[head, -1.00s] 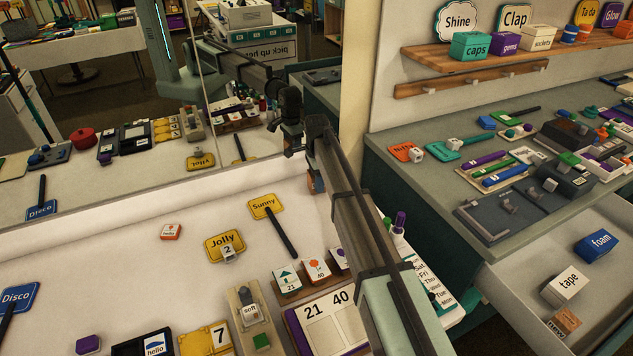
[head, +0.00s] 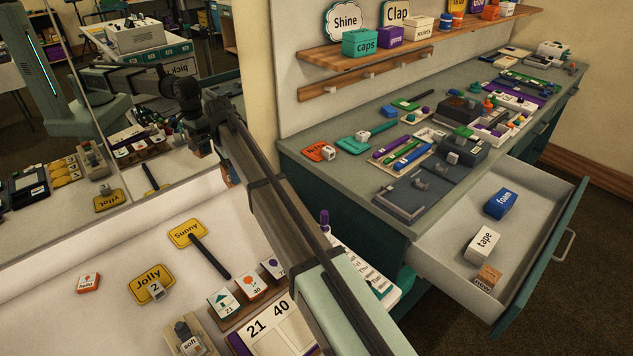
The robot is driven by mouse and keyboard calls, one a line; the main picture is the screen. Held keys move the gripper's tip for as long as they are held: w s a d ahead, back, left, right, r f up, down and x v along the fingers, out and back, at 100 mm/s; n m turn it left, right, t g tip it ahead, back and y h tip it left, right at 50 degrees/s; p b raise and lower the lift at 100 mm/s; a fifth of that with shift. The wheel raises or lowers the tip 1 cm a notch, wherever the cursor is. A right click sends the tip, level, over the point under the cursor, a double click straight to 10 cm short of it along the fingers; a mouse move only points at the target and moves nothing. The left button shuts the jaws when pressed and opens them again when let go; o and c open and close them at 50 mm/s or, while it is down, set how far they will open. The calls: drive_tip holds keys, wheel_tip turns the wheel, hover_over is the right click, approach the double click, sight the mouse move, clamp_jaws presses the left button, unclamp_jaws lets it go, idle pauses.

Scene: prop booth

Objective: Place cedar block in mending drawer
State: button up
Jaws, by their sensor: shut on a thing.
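My gripper (head: 224,170) hangs below the wrist, mostly hidden behind my own forearm, over the back of the white table by the mirror. A small brownish-orange piece, likely the cedar block (head: 226,179), shows at its fingertips; its shape and label are hidden. The gripper is shut on it. The pulled-out drawer (head: 450,278) is at the right, below the grey counter. It holds a blue foam block (head: 501,204), a white tape block (head: 482,243) and a brown block labelled "new" (head: 487,279). The gripper is well left of the drawer.
The counter (head: 300,152) above the drawer carries pens, trays and small blocks. A shelf (head: 330,68) with labelled boxes is on the wall. Yellow Jolly (head: 152,284) and Sunny (head: 187,233) signs lie on the table. The drawer's left and front floor is bare.

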wheel_tip(320, 180, up, 12)
drive_tip(key=shift+w+d+f, duration=0.1)
drive_tip(key=shift+f, duration=0.1)
drive_tip(key=w+d+m, duration=0.2)
drive_tip(key=w+d, duration=0.3)
drive_tip(key=d, duration=0.8)
drive_tip(key=w+d+m, duration=0.3)
drive_tip(key=w+d, duration=0.2)
drive_tip(key=d, duration=0.8)
drive_tip(key=w+d+m, duration=0.1)
drive_tip(key=d+m, duration=0.4)
drive_tip(key=d, duration=2.4)
drive_tip(key=m, duration=0.6)
hover_over(504, 234)
drive_tip(key=shift+a+f, duration=0.1)
drive_tip(key=shift+f, duration=14.65)
drive_tip(key=shift+f, duration=0.15)
